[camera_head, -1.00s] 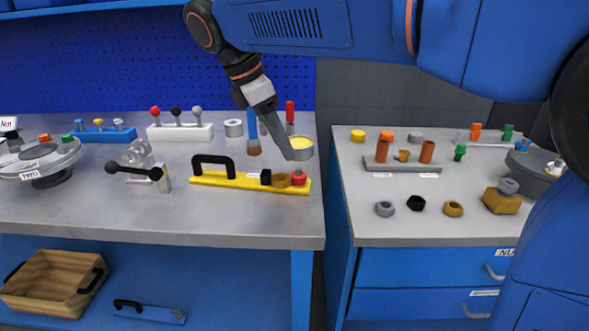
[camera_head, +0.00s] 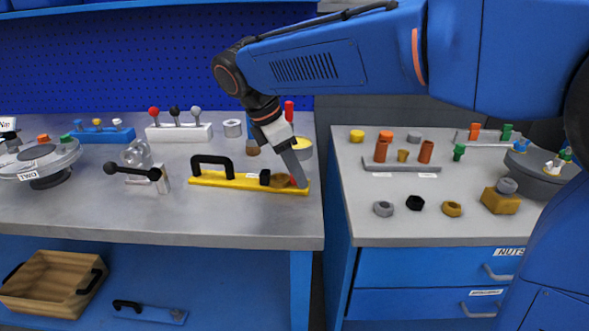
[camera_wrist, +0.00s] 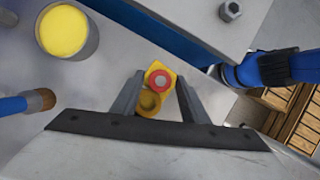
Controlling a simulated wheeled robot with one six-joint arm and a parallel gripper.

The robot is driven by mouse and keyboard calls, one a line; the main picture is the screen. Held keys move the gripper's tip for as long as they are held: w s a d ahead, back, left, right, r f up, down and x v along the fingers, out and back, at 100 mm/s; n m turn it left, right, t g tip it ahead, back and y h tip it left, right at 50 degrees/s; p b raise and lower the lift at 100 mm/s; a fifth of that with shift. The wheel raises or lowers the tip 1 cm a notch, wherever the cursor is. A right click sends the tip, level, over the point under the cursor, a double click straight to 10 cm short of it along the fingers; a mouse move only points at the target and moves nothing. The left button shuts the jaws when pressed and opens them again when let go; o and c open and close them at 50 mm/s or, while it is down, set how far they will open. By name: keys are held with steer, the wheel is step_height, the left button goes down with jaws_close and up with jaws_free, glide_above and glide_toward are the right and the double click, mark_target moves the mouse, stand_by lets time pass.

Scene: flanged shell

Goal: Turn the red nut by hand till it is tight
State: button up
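The red nut (camera_wrist: 159,80) sits at one end of the yellow bar (camera_wrist: 158,68), around a pale stud. In the head view only a sliver of the nut (camera_head: 292,181) shows beside a finger. My gripper (camera_wrist: 160,77) is open above the bar's end, one finger on each side of the red nut, with visible gaps. In the head view my gripper (camera_head: 301,184) points down at the bar's right end; whether the fingertips are level with the nut is unclear.
A black handle (camera_head: 212,165) and a black nut (camera_head: 265,177) stand on the same bar. A cup with yellow contents (camera_head: 303,148) and a brush (camera_wrist: 36,101) are close by. The bench's right edge and a gap before the drawer cabinet (camera_head: 430,270) lie near.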

steer(key=c, duration=0.8)
steer(key=shift+m, duration=0.6)
steer(key=o, duration=1.1)
steer(key=v, duration=1.7)
steer(key=shift+w+r, duration=0.25)
steer(key=shift+w, duration=0.05)
